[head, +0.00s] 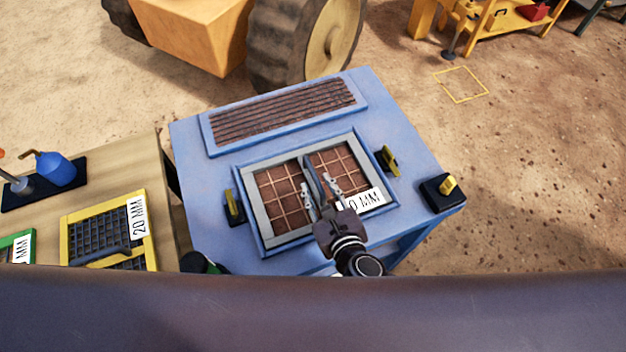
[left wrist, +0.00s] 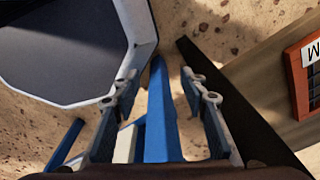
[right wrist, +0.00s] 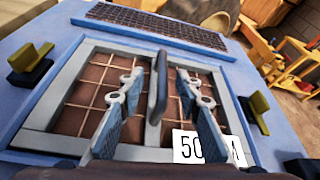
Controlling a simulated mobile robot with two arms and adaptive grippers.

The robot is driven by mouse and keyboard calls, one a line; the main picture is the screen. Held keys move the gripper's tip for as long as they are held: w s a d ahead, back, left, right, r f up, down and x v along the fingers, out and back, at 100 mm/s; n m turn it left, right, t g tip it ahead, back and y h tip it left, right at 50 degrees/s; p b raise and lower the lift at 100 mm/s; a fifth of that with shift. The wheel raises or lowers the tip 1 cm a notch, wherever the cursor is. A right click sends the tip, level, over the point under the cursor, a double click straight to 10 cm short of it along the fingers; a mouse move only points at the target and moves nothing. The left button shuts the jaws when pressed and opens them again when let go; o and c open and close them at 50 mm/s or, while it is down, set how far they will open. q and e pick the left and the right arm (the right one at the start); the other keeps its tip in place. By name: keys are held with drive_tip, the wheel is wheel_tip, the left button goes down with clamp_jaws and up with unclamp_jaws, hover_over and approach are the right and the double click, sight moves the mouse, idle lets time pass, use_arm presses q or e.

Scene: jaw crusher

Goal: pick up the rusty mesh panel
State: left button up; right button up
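The rusty mesh panel (head: 285,239) has a grey frame, reddish-brown mesh and a white label partly covered by my right gripper. It lies in a blue-rimmed recess of a blue table. Its dark bar handle (right wrist: 158,88) runs along the middle. My right gripper (head: 318,186) is over the panel; in the right wrist view (right wrist: 160,88) its fingers are open, one on each side of the handle. Whether they touch it I cannot tell. My left gripper (left wrist: 160,84) is open and empty, away from the panel, with a blue bar behind it.
Yellow-handled black clamps (head: 388,160) (head: 234,207) flank the recess, apart from the panel's frame. Another yellow-handled black block (head: 442,193) sits at the table's right corner. A slatted grille (head: 285,110) is behind. A wooden bench at left holds a yellow-framed 20 MM panel (head: 68,225).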

sight(316, 179)
drive_tip(key=x, duration=0.3)
drive_tip(key=shift+w+d+f, duration=0.15)
drive_tip(key=shift+w+f, duration=0.05)
drive_tip(key=shift+w, duration=0.05)
drive_tip(key=shift+x, duration=1.15)
use_arm(q)
drive_tip(key=shift+s+d+r, duration=0.15)
drive_tip(key=shift+s+d, duration=0.05)
drive_tip(key=shift+s, duration=0.3)
use_arm(e)
clamp_jaws()
use_arm(q)
drive_tip(key=shift+w, duration=0.15)
use_arm(e)
drive_tip(key=shift+w+r, duration=0.1)
drive_tip(key=shift+r, duration=0.05)
